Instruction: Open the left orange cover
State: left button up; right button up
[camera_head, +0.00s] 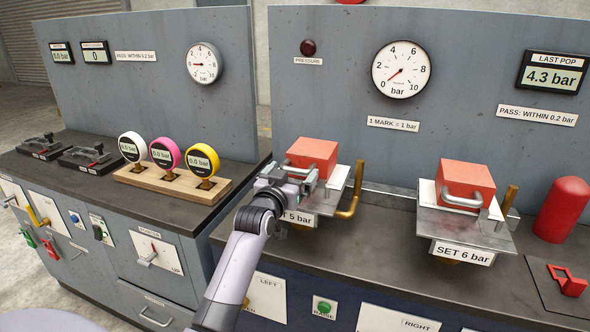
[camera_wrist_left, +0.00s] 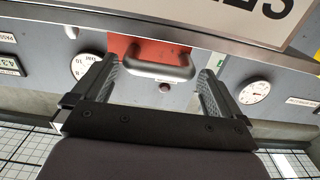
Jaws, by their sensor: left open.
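The left orange cover (camera_head: 314,154) is a box-shaped lid with a grey bar handle, closed on a metal plate labelled SET 5 bar (camera_head: 297,217). My left gripper (camera_head: 298,177) is at the front of this cover and partly hides its handle. In the left wrist view the orange cover (camera_wrist_left: 150,48) and its handle (camera_wrist_left: 157,70) show between the two open fingers (camera_wrist_left: 163,68). I cannot tell whether the fingers touch the handle. My right gripper is not in view.
A second orange cover (camera_head: 467,182) sits on the SET 6 bar plate (camera_head: 462,252) to the right. A brass pipe (camera_head: 355,190) stands close right of the left cover. A red cylinder (camera_head: 563,209) stands far right. Round gauges (camera_head: 161,153) sit on a wooden block (camera_head: 173,186) at left.

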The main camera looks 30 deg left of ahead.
pick_arm(q)
jog(key=shift+x, duration=1)
